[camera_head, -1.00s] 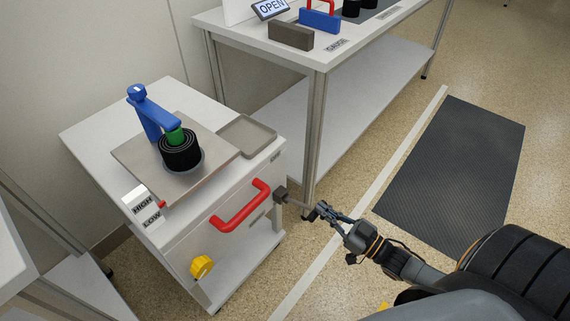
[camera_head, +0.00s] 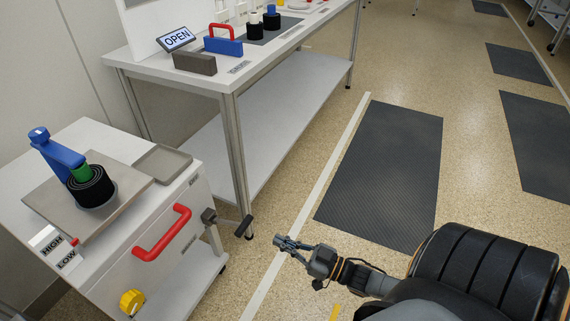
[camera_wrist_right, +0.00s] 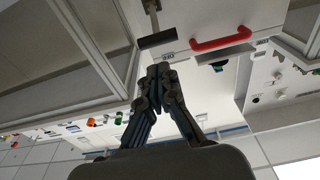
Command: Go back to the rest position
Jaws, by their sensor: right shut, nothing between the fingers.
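My right gripper (camera_head: 280,242) is shut and empty, held in the air over the floor to the right of the white cabinet (camera_head: 150,240). It is apart from the dark crank handle (camera_head: 243,227) on the cabinet's side. In the right wrist view its fingers (camera_wrist_right: 158,72) are together, and the crank (camera_wrist_right: 157,40) shows just beyond the tips with a gap. The red handle (camera_head: 162,233) and yellow knob (camera_head: 131,302) are on the cabinet front. My left gripper is not in view.
A bench (camera_head: 225,82) with an OPEN sign (camera_head: 176,38) stands behind. Dark mats (camera_head: 385,175) lie on otherwise clear floor at right.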

